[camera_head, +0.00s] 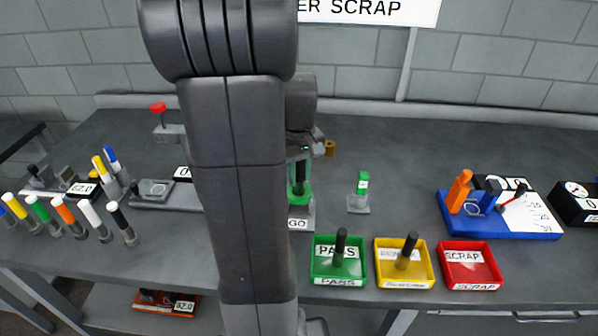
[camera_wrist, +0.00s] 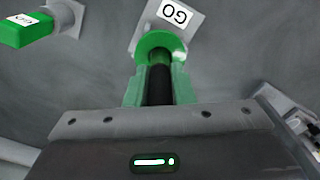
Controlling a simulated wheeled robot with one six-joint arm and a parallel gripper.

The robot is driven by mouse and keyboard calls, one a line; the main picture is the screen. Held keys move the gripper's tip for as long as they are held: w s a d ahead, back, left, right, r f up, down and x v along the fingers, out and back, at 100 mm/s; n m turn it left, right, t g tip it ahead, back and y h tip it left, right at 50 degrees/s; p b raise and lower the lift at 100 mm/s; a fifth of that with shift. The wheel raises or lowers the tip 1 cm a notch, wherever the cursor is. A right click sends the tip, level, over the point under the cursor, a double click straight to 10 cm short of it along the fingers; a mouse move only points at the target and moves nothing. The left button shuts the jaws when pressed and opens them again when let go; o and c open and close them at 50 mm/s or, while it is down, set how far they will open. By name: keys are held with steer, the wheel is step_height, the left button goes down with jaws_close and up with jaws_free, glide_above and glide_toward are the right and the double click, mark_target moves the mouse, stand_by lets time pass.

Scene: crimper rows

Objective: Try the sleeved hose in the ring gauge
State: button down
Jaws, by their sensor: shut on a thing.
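My gripper (camera_wrist: 158,92) is shut on a black hose (camera_wrist: 159,84). The hose points at the green ring gauge (camera_wrist: 146,44), whose grey base carries a GO label. A green part of the hose end shows at the ring's opening and overlaps it in the wrist view; I cannot tell how deep it sits. In the head view the hose (camera_head: 300,174) stands upright above the green ring gauge (camera_head: 306,196), just right of my arm. My arm hides much of the gripper there.
A green block gauge (camera_head: 363,182) stands right of the ring gauge. In front are a green PASS tray (camera_head: 323,270) and a yellow tray (camera_head: 389,272), each holding a hose, and an empty red SCRAP tray (camera_head: 470,270). Several coloured hoses stand at left; a blue fixture (camera_head: 500,228) sits at right.

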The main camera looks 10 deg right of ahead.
steer(key=shift+f+b, duration=0.95)
steer(key=shift+f, duration=0.5)
stand_by(0.5)
steer(key=shift+r, duration=0.2)
stand_by(0.7)
steer(key=shift+r+p, duration=3.75)
steer(key=shift+r, duration=0.6)
steer(key=shift+d, duration=0.1)
